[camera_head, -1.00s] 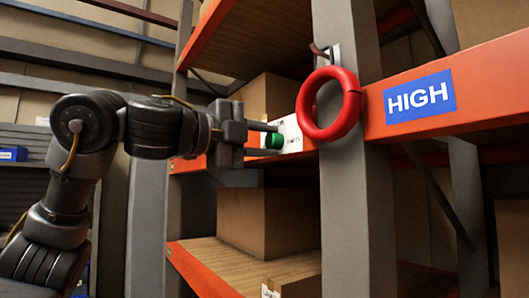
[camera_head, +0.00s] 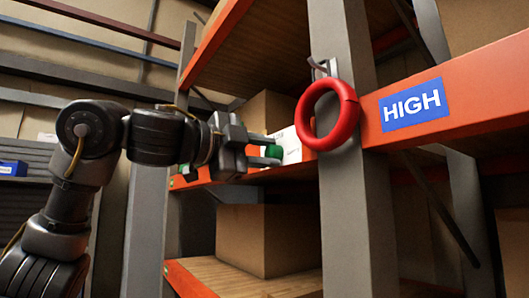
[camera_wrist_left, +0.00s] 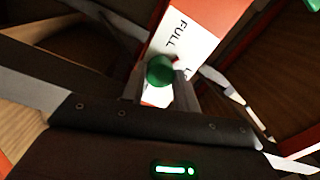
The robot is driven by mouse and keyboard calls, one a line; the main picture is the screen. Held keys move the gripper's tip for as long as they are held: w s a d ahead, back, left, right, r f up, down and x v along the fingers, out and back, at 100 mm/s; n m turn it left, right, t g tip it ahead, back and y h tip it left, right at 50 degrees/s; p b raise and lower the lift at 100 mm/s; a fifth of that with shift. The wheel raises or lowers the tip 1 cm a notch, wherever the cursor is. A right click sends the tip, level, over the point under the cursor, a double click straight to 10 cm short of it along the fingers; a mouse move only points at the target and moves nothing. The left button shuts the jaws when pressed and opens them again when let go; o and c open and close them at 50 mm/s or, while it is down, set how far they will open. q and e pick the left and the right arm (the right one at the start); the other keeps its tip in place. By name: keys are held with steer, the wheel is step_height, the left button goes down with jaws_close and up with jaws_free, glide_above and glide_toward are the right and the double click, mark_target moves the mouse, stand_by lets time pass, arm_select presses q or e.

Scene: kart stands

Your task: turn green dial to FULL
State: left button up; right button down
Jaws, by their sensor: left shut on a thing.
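The green dial (camera_head: 270,151) sits on a white panel (camera_head: 290,144) on the orange shelf beam. My left gripper (camera_head: 268,150) reaches it from the left and is shut on it, with one finger on each side. In the left wrist view the green dial (camera_wrist_left: 160,71) shows between the fingertips, and the white panel (camera_wrist_left: 184,42) behind it carries the word FULL. A small red mark (camera_wrist_left: 176,60) shows on the panel beside the dial. The fingers hide part of the dial and the rest of the panel's lettering. My right gripper is not in view.
A red ring (camera_head: 327,115) hangs on a hook on the grey upright (camera_head: 355,220), just right of the dial. An orange beam with a blue HIGH sign (camera_head: 411,104) extends right. Cardboard boxes (camera_head: 265,240) stand on the shelves.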

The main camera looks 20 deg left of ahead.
arm_select(q)
steer(key=o, duration=1)
steer(key=shift+s+a+f, duration=0.1)
steer(key=shift+s+a, duration=0.05)
steer(key=b+v, duration=0.4)
steer(key=v, duration=0.6)
steer(key=shift+s+a, duration=0.15)
